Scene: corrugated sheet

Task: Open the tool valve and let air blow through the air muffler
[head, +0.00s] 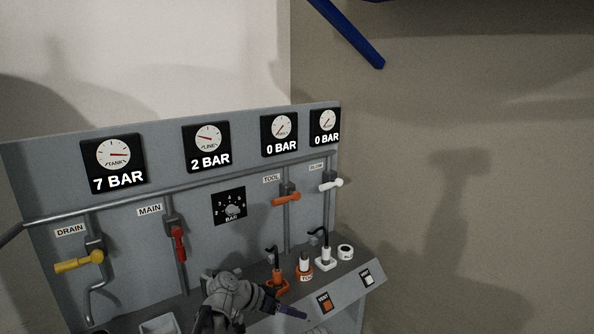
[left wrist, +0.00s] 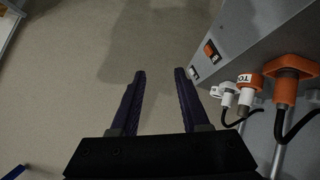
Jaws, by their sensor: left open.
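The tool valve's orange handle (head: 286,198) lies crosswise on its upright pipe, under the TOOL label. On the ledge, an orange coupling (head: 278,280) with a black hose stands near an upright grey-and-white cylinder in an orange base (head: 304,264), possibly the air muffler. In the left wrist view the orange coupling (left wrist: 285,88) and the labelled cylinder (left wrist: 248,82) are at the right. My left gripper (head: 294,308) is open and empty in front of the ledge, touching neither. Its purple fingers (left wrist: 160,73) point at bare floor. My right gripper is not in view.
The panel (head: 120,220) has gauges reading 7, 2, 0 and 0 BAR, a yellow drain handle (head: 78,262), a red main handle (head: 179,244) and a regulator knob (head: 231,209). A white valve handle (head: 331,184) and white hose coupling (head: 326,258) stand right. Free space lies right.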

